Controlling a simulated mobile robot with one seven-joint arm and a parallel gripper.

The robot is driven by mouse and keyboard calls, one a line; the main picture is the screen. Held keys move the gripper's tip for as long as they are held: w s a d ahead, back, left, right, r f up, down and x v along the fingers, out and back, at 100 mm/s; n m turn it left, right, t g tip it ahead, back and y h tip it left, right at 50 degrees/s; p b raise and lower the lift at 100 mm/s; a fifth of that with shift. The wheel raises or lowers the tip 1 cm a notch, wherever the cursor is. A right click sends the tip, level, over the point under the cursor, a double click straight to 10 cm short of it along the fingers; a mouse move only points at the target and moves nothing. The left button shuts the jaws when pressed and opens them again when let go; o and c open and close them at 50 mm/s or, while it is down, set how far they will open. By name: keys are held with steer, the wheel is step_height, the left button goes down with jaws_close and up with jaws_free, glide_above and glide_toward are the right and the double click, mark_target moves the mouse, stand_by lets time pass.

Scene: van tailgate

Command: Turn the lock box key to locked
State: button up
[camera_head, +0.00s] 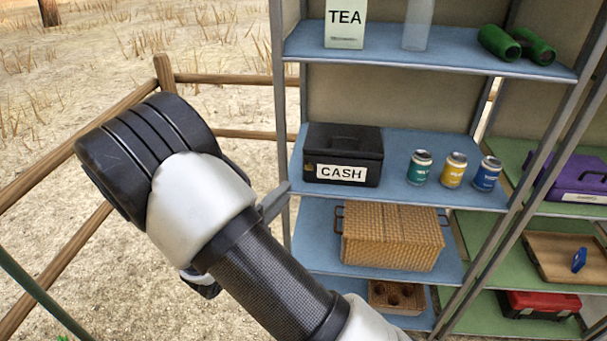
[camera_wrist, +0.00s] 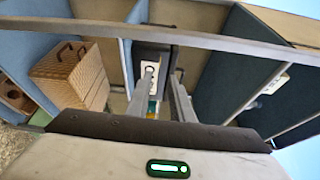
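A black box (camera_head: 357,146) with a handle on its lid and a white CASH label stands on the middle blue shelf, at its left end. A small brownish spot (camera_head: 308,168) on its front, left of the label, may be the lock or key; it is too small to tell. In the wrist view the dark box (camera_wrist: 152,48) and part of its label lie beyond my gripper (camera_wrist: 163,78). My gripper's two fingers are apart, with nothing visibly held between them. No key is clear in the wrist view.
Teal, yellow and blue cans (camera_head: 453,169) stand right of the box. A wicker basket (camera_head: 392,237) is on the shelf below. A grey post (camera_head: 281,110) edges the shelf's left side. A purple box (camera_head: 575,177) sits on the right-hand rack. A wooden fence (camera_head: 230,79) stands behind.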

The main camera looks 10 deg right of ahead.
mark_target(309, 167)
steer(key=b+x, duration=0.1)
steer(key=x, duration=1)
jaws_close()
